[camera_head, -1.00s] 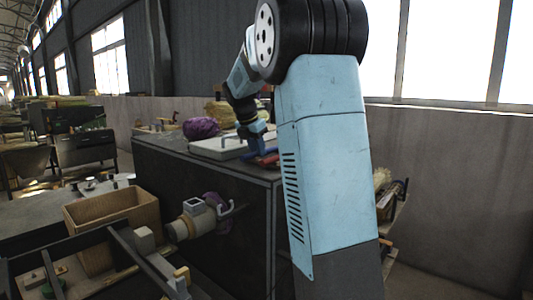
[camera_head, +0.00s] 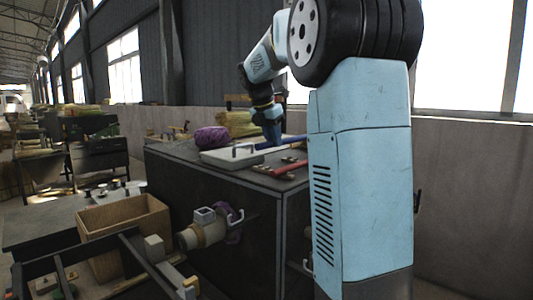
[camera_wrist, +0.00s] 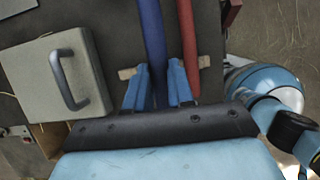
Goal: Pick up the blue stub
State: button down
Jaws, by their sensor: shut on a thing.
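The blue stub (camera_wrist: 152,30) is a blue rod that runs from the top edge of the wrist view down between my gripper's two blue fingers. My gripper (camera_wrist: 158,82) is shut on it. In the head view the blue stub (camera_head: 294,141) shows as a short blue bar beside my gripper (camera_head: 272,138). It looks raised above the dark bench top, though the exact height is hard to tell. The part of the stub inside the jaws is partly hidden by the fingers.
A red rod (camera_head: 290,167) lies on the bench top; in the wrist view it (camera_wrist: 187,35) is just right of the fingers. A pale handled block (camera_wrist: 25,75) lies left. A purple bundle (camera_head: 211,138) and straw (camera_head: 238,123) are behind. A wooden box (camera_head: 150,215) stands lower left.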

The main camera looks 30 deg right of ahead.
jog(key=s+r, duration=0.5)
jog(key=s, duration=0.5)
jog(key=shift+a+r, duration=0.15)
jog(key=shift+a, duration=0.2)
